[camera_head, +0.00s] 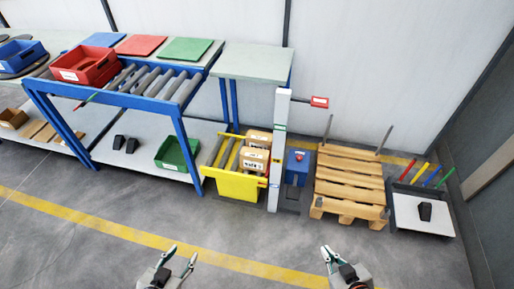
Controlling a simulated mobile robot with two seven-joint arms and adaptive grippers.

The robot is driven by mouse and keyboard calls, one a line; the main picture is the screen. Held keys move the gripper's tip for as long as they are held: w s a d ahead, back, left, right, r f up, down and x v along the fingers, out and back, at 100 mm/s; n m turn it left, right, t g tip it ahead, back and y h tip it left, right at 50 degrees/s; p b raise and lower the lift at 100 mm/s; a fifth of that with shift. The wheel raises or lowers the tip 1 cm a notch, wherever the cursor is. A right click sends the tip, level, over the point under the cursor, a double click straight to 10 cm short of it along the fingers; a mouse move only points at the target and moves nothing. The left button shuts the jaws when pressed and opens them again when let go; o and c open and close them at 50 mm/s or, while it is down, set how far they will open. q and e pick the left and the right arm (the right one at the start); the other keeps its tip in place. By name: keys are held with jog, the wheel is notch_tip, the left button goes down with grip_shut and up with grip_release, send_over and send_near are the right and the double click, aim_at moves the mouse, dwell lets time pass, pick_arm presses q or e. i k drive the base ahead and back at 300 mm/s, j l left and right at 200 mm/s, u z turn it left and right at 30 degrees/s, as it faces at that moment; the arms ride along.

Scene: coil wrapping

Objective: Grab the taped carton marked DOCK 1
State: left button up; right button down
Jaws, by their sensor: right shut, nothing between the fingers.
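Two or more brown cartons with white labels sit in the yellow-fronted roller unit in the middle. One carton (258,139) is at the back and another carton (253,161) is nearer the front. Their markings are too small to read, so I cannot tell which is DOCK 1. My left gripper (183,252) is open and empty at the bottom of the view, in front of and left of the unit. My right gripper (327,250) is shut and empty at the bottom, right of the unit. Both are well apart from the cartons.
A blue-framed roller table (120,98) stands left. The front floor is clear.

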aim_at(260, 140)
jog(key=i+z, duration=0.2)
jog(key=i, duration=0.6)
jog(key=i+j+z, duration=0.2)
jog(key=i, duration=0.6)
jog(key=l, duration=0.15)
jog(key=i, duration=0.05)
